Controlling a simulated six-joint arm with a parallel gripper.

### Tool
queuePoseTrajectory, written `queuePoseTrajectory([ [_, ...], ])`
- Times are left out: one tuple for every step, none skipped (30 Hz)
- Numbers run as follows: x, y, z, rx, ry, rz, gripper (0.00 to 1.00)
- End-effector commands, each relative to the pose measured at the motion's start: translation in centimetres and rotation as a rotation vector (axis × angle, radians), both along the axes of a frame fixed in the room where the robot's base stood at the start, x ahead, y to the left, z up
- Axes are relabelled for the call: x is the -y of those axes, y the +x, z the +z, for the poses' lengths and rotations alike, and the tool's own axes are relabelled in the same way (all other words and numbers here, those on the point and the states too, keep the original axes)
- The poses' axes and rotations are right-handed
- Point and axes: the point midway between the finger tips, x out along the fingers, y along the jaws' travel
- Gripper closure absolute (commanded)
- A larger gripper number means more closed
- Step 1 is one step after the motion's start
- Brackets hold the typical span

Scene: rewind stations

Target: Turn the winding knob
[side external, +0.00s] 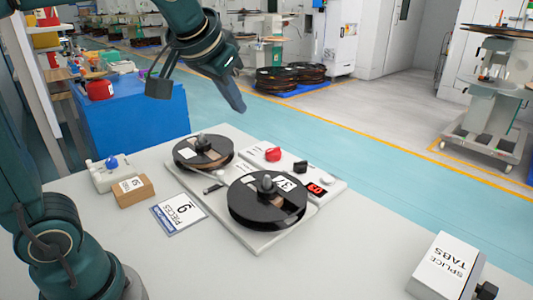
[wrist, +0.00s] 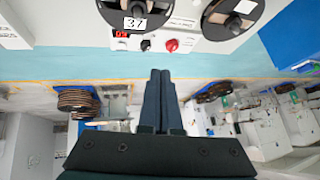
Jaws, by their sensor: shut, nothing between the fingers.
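The rewind unit (side external: 222,212) on the table carries two dark reels: a far left one (side external: 204,151) and a nearer one marked 37 (side external: 268,199). Its control panel has a red knob (side external: 273,154), a black knob (side external: 300,167) and a red display reading 03 (side external: 317,189). I cannot tell which knob is the winding one. In the wrist view the red knob (wrist: 171,45) and black knob (wrist: 146,46) lie just beyond the fingertips. My gripper (side external: 238,104) is shut and empty, raised above and behind the panel, apart from it. Its closed fingers also show in the wrist view (wrist: 160,75).
A card reading 6 pieces (side external: 179,212), a small brown box (side external: 134,191) and a white dispenser (side external: 111,176) lie left of the unit. A white splice tabs box (side external: 444,266) stands at the front right. Bare table (side external: 355,240) lies between it and the unit. A blue cabinet (side external: 130,125) stands behind.

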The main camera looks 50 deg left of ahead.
Motion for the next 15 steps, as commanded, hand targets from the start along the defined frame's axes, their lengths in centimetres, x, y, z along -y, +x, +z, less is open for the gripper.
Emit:
queuePoseTrajectory([
  [-0.4, 1.8, 0.0, -0.006, 0.018, 0.012, 1.0],
  [-0.6, 2.8, 0.0, -0.006, 0.028, 0.021, 1.0],
  [-0.9, 4.0, -0.1, -0.007, 0.043, 0.03, 1.0],
  [-1.1, 4.9, -0.2, -0.008, 0.053, 0.037, 1.0],
  [-1.3, 5.8, -0.4, -0.011, 0.064, 0.045, 1.0],
  [-1.6, 7.0, -0.7, -0.013, 0.076, 0.054, 1.0],
  [-1.7, 7.8, -1.1, -0.016, 0.088, 0.061, 1.0],
  [-1.9, 8.7, -1.4, -0.018, 0.097, 0.067, 1.0],
  [-2.1, 9.8, -2.0, -0.022, 0.111, 0.075, 1.0],
  [-2.3, 10.5, -2.5, -0.028, 0.12, 0.081, 1.0],
  [-2.4, 11.3, -3.1, -0.033, 0.13, 0.087, 1.0],
  [-2.6, 12.3, -3.9, -0.039, 0.142, 0.093, 1.0],
  [-2.7, 12.9, -4.5, -0.045, 0.152, 0.096, 1.0],
  [-2.9, 13.6, -5.3, -0.052, 0.162, 0.099, 1.0],
  [-2.9, 14.3, -6.3, -0.062, 0.172, 0.102, 1.0],
])
